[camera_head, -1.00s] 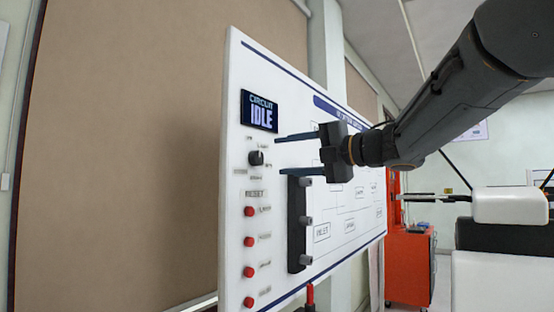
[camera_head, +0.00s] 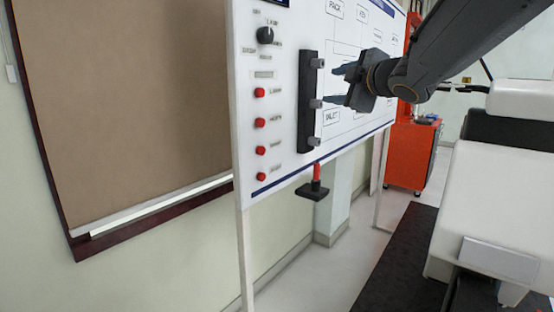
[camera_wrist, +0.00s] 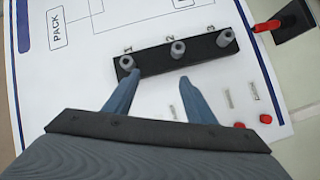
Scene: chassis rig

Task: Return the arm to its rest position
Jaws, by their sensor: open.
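My gripper (camera_head: 340,84) is in front of the white circuit panel (camera_head: 270,180), with its fingers toward the black strip (camera_head: 308,125) that bears grey knobs. In the wrist view my gripper (camera_wrist: 160,92) has its two blue fingers apart, with nothing between them. The strip (camera_wrist: 197,52) lies beyond the fingertips. The left fingertip appears close to the end knob (camera_wrist: 127,63); I cannot tell if they touch. My dark arm reaches in from the upper right in the head view.
A rotary knob (camera_head: 265,35) and several red buttons (camera_head: 260,122) sit on the panel's left side. A red-handled item (camera_head: 316,178) on a black bracket is below the strip. An orange cabinet (camera_head: 408,155) stands behind. A brown board (camera_head: 130,100) hangs at left.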

